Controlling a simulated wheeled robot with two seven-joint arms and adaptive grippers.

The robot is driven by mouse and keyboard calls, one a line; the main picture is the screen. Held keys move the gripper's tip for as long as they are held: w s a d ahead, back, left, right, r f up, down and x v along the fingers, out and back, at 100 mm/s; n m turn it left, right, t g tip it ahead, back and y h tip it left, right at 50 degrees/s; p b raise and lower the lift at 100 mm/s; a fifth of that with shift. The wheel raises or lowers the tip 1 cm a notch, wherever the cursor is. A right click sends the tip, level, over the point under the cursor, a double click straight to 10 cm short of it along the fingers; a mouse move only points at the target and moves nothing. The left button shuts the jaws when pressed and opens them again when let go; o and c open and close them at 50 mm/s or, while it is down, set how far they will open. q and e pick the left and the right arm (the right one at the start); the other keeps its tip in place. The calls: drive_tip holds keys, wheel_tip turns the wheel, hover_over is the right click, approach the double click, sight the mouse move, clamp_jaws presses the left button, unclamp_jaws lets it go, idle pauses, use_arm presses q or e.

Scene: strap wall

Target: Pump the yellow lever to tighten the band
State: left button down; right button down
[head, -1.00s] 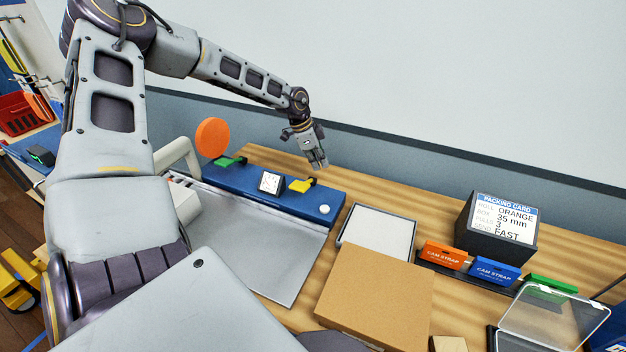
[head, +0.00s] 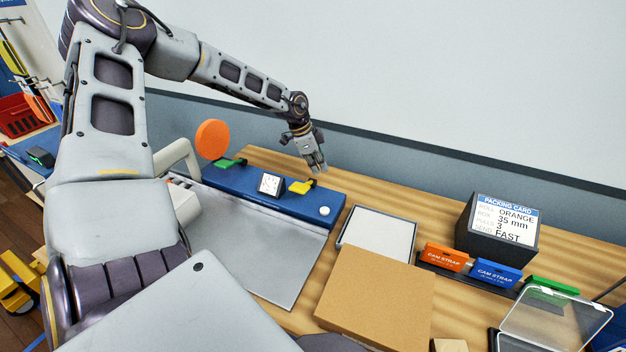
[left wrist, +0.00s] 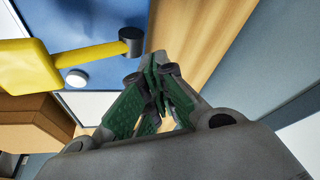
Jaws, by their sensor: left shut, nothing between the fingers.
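The yellow lever (head: 302,186) sticks up from the back of the blue bench unit (head: 240,193), right of a small dial. In the left wrist view the yellow lever (left wrist: 75,57) is a flat paddle on a bar with a dark round end. My left gripper (head: 317,169) is shut and empty, just above and right of the lever. Its green-padded fingers (left wrist: 158,65) sit close to the lever's dark end, with a gap in the picture. I cannot make out a band. My right gripper is not in view.
An orange disc (head: 213,139) and green lever (head: 228,162) stand left on the unit. A white dial (head: 270,184) and white button (head: 324,211) are near. A cardboard box (head: 375,297), tray (head: 378,233) and packing card (head: 504,220) stand right. The wall is close behind.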

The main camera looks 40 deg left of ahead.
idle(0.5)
use_arm(q)
drive_tip(key=shift+s+f+b, duration=0.2)
drive_tip(key=shift+f+b, duration=0.1)
idle(0.6)
drive_tip(key=shift+s+d+f, duration=0.15)
drive_tip(key=shift+s+f, duration=0.15)
drive_tip(key=shift+f, duration=0.1)
idle(0.7)
drive_tip(key=shift+s+d+f+b, duration=0.2)
drive_tip(key=shift+s+f+b, duration=0.25)
drive_tip(key=shift+s+f, duration=0.15)
idle(0.6)
drive_tip(key=shift+f, duration=0.4)
idle(0.8)
drive_tip(key=shift+r, duration=0.1)
idle(0.5)
drive_tip(key=shift+w+a+r, duration=0.2)
drive_tip(key=shift+a+r, duration=0.05)
drive_tip(key=shift+r, duration=0.25)
drive_tip(key=shift+w+a+r, duration=0.2)
drive_tip(key=shift+a+r, duration=0.05)
drive_tip(key=shift+r, duration=0.2)
drive_tip(key=shift+w+r, duration=0.35)
drive_tip(key=shift+r, duration=0.05)
